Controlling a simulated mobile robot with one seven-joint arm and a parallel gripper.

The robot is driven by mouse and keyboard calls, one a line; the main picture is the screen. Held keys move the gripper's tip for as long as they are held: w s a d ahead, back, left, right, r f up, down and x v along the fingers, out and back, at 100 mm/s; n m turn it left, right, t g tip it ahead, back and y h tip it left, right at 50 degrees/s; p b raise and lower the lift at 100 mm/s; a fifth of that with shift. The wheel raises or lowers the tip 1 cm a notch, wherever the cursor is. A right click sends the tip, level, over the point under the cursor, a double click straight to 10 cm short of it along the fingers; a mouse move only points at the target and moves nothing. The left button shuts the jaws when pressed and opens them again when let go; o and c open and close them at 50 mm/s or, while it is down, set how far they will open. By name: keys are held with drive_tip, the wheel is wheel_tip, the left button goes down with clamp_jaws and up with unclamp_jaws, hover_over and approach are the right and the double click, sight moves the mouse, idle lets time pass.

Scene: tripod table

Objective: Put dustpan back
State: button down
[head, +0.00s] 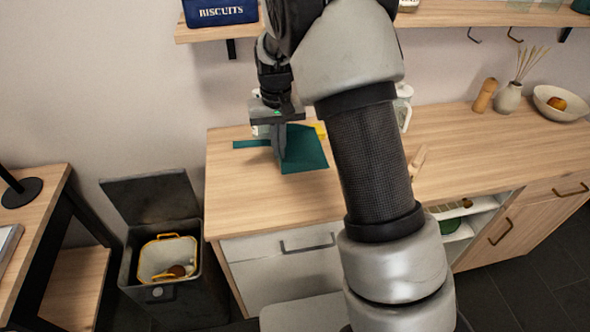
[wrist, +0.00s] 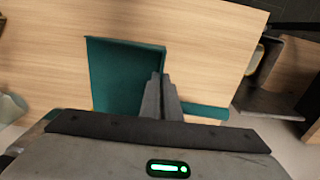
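The teal dustpan (head: 305,150) is at the left part of the wooden counter, its flat pan to the right and its handle (head: 250,144) pointing left. It also shows in the wrist view (wrist: 120,75), with its handle to the right of the fingers. My gripper (head: 279,150) points down at the place where pan and handle meet. In the wrist view its two fingers (wrist: 158,85) are close together, with the pan's back wall between them. Whether the dustpan touches the counter is hard to tell.
A dark bin (head: 165,255) with its lid up stands left of the counter (head: 240,190), holding a yellow-rimmed container. A glass jar (head: 403,105) and a yellow item (head: 320,130) stand behind my arm. A shelf (head: 440,14) hangs above. The counter's front left is clear.

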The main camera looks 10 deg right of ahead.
wheel_tip(320, 180, down, 8)
drive_tip(key=shift+f, duration=0.1)
idle(0.4)
drive_tip(key=shift+f, duration=0.1)
drive_tip(key=c, duration=2)
unclamp_jaws()
wheel_tip(320, 180, up, 12)
drive_tip(key=s+d+r+t, duration=0.2)
drive_tip(key=s+r, duration=0.7)
drive_tip(key=s+d+r+t, duration=0.2)
drive_tip(key=s+r, duration=0.6)
drive_tip(key=shift+t, duration=0.8)
drive_tip(key=s, duration=0.3)
drive_tip(key=s+d, duration=0.1)
drive_tip(key=s, duration=0.3)
drive_tip(key=s+d, duration=0.1)
drive_tip(key=s, duration=0.2)
drive_tip(key=shift+s, duration=0.3)
